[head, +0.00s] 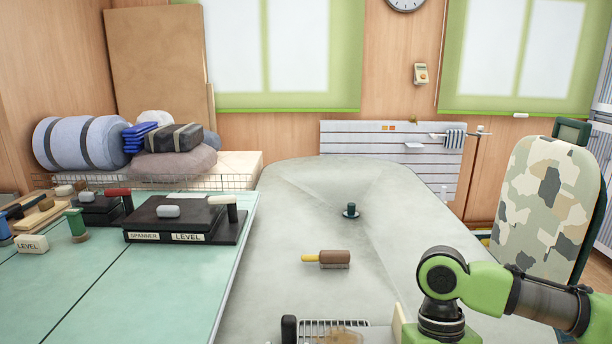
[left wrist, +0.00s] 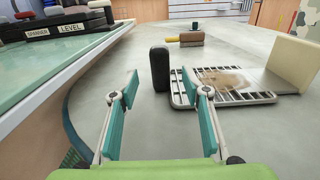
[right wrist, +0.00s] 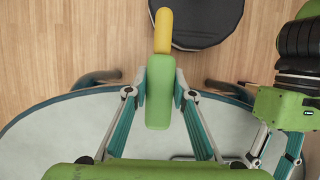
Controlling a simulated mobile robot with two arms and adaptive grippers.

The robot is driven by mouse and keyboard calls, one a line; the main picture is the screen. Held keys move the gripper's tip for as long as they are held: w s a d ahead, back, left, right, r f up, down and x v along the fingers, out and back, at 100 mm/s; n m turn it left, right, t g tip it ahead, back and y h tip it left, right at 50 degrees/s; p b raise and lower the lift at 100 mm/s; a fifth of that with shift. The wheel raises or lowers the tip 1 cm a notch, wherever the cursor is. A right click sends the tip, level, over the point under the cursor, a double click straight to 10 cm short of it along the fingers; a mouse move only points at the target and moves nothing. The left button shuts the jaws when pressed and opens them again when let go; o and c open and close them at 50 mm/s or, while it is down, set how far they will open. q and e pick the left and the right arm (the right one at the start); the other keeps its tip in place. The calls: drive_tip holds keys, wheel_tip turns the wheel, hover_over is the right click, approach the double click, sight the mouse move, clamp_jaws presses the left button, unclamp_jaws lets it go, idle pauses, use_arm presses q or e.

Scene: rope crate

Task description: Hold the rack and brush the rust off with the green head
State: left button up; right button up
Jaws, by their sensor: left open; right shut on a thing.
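The rack (left wrist: 262,97), a wire grid with a brown rust patch (left wrist: 222,78), lies on the grey table; its black upright handle (left wrist: 160,68) is at its left end. It also shows at the bottom of the head view (head: 308,325). My left gripper (left wrist: 160,75) is open, with the black handle ahead of it between the fingers; I see no contact. My right gripper (right wrist: 160,88) is shut on the brush with the green head (right wrist: 159,108); its yellow handle (right wrist: 163,30) points away. My right gripper is not visible in the head view.
A brown brush with yellow handle (head: 327,258) lies on the grey table, a dark peg on a disc (head: 350,211) behind it. A cream block (left wrist: 294,62) stands at the rack's right end. The green-topped bench (head: 150,270) at left holds several tools.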

sight(288, 334)
use_arm(q)
drive_tip(key=w+b, duration=0.1)
drive_tip(key=w, duration=0.7)
drive_tip(key=shift+w+f+b, duration=0.1)
drive_tip(key=shift+w+b, duration=0.15)
drive_tip(key=shift+b, duration=0.15)
use_arm(e)
wheel_tip(288, 334, down, 2)
drive_tip(key=shift+w+f, duration=0.1)
use_arm(q)
clamp_jaws()
